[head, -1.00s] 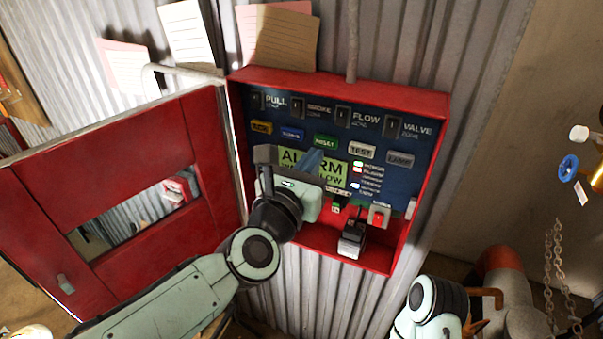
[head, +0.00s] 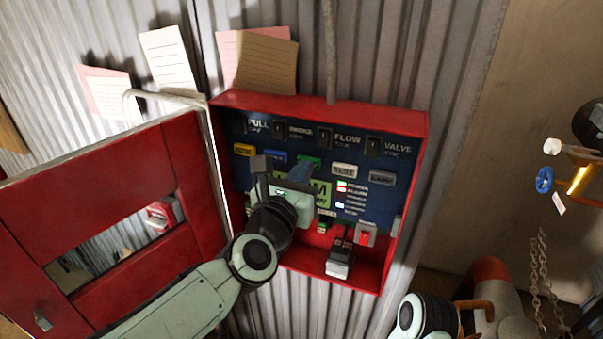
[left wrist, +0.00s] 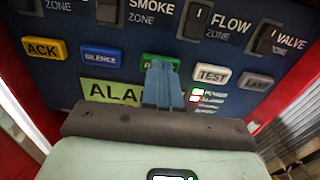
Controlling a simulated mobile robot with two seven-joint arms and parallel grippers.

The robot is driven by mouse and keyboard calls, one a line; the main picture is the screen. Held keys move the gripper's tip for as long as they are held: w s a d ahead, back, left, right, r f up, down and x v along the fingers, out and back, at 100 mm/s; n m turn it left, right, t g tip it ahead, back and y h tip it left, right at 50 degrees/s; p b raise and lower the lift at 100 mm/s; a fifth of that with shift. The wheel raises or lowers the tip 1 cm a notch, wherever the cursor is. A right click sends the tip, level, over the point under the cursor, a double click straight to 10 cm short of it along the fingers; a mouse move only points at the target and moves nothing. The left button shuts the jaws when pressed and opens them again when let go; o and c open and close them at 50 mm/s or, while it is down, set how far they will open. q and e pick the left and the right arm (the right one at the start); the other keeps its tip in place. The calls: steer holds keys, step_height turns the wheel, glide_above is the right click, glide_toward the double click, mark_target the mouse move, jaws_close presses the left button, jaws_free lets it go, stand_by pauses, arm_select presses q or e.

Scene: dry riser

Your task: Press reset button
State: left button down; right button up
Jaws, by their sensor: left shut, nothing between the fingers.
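The green reset button (head: 311,161) sits in the middle of the button row on the blue panel inside the open red box. My left gripper (head: 303,170) is shut and empty, its fingertips pointing at the panel right by this button. In the left wrist view the green button (left wrist: 149,60) is partly hidden behind the blue fingertips (left wrist: 162,72), which cover its right and lower part. I cannot tell whether the fingertips touch it. The gripper also hides part of the green-yellow alarm display (left wrist: 103,91). My right gripper is not in view.
The yellow ACK (left wrist: 44,49), blue silence (left wrist: 101,57) and white test (left wrist: 211,75) buttons flank the reset button. The red door (head: 110,220) stands open at left. Chains (head: 540,265) hang at right.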

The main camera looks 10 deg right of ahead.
arm_select(q)
steer(key=shift+w+d, duration=0.15)
steer(key=shift+w, duration=0.05)
steer(key=b+v, duration=0.1)
steer(key=v, duration=0.5)
stand_by(0.4)
